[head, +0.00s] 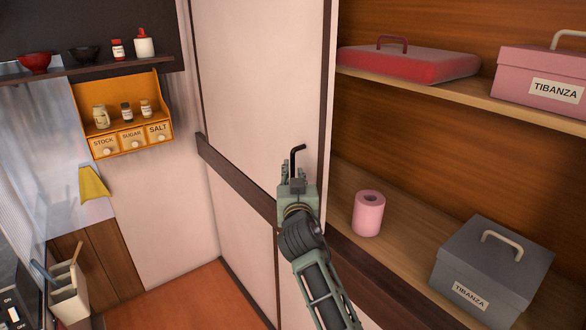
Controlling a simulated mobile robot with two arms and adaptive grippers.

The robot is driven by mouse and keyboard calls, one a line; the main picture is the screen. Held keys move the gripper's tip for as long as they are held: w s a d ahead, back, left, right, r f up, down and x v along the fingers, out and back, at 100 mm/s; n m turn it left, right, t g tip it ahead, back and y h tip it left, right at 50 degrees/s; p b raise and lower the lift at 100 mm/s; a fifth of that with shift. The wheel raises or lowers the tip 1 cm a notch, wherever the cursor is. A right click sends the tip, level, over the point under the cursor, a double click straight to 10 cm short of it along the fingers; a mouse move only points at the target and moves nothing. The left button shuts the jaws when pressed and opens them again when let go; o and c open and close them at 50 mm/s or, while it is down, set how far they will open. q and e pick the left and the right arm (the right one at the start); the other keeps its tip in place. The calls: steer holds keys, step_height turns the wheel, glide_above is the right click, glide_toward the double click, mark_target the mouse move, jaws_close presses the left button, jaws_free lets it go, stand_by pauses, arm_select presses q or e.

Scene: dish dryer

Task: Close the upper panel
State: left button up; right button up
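The upper panel (260,80) is a tall white sliding panel with a dark edge strip, left of the open cupboard. The cupboard's right part is uncovered and shows its shelves. My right gripper (295,166) is raised in front of the panel's lower right part, close to its right edge. One dark bent finger shows at its top. I cannot tell whether it touches the panel or how far its fingers are apart. My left gripper is not in view.
A dark rail (235,180) runs below the upper panel, above a white lower panel (245,235). The cupboard holds a red case (408,64), a pink box (545,80), a pink roll (368,214) and a grey box (490,270). An orange spice rack (88,100) hangs at left.

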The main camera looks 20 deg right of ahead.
steer(key=shift+x, duration=1.15)
steer(key=shift+w, duration=0.3)
steer(key=shift+r, duration=0.1)
steer(key=shift+c, duration=0.6)
steer(key=shift+a, duration=0.1)
jaws_close()
